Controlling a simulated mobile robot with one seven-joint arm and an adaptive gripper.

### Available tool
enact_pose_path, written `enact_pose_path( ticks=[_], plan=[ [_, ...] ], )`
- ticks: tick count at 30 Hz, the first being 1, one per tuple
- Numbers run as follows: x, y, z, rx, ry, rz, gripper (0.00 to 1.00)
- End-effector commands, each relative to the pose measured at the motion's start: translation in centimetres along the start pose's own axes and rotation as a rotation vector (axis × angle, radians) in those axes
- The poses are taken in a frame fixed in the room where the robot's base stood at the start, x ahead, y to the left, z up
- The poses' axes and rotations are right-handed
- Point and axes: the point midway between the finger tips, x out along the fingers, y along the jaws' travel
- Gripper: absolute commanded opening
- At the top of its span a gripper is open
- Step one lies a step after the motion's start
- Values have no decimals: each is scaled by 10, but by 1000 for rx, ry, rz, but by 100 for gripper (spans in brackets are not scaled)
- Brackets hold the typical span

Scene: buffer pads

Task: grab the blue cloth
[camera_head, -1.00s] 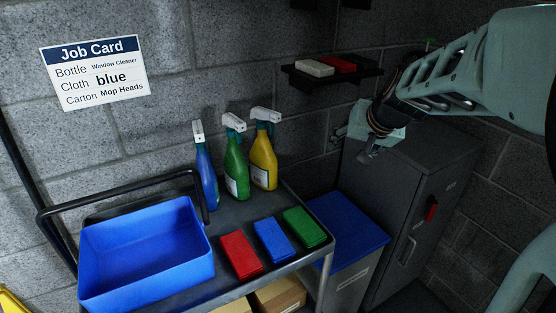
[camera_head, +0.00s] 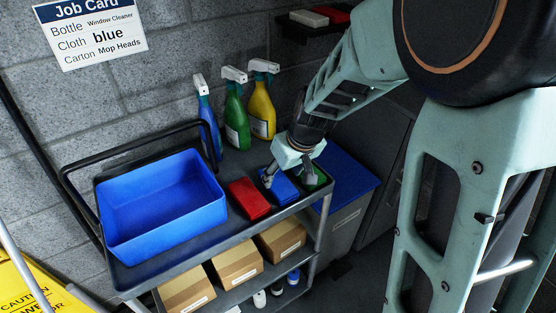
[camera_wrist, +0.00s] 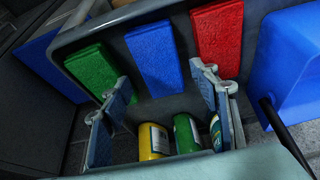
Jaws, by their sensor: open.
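The blue cloth (camera_head: 283,191) lies flat on the cart's top between the red cloth (camera_head: 249,199) and the green cloth (camera_head: 317,179). My gripper (camera_head: 289,180) is open and empty, pointing down over the blue cloth. In the head view, one finger is at the blue cloth's left side and the other is over the green cloth. In the wrist view, the blue cloth (camera_wrist: 154,55) shows beyond and between the spread fingers (camera_wrist: 165,87). The gap between fingertips and cloth is hard to judge. A job card (camera_head: 90,32) reads "Cloth blue".
A blue tray (camera_head: 165,205) fills the cart's left part. Blue (camera_head: 208,128), green (camera_head: 236,120) and yellow (camera_head: 262,113) spray bottles stand behind the cloths. Cartons (camera_head: 237,262) are on the lower shelf. A blue-lidded bin (camera_head: 345,185) stands right of the cart.

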Motion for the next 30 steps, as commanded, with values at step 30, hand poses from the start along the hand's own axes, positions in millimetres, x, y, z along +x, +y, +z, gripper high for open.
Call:
enact_pose_path(
  ticks=[30],
  plan=[
    [56, 1, -4, 2, 1, 2, 38]
  ],
)
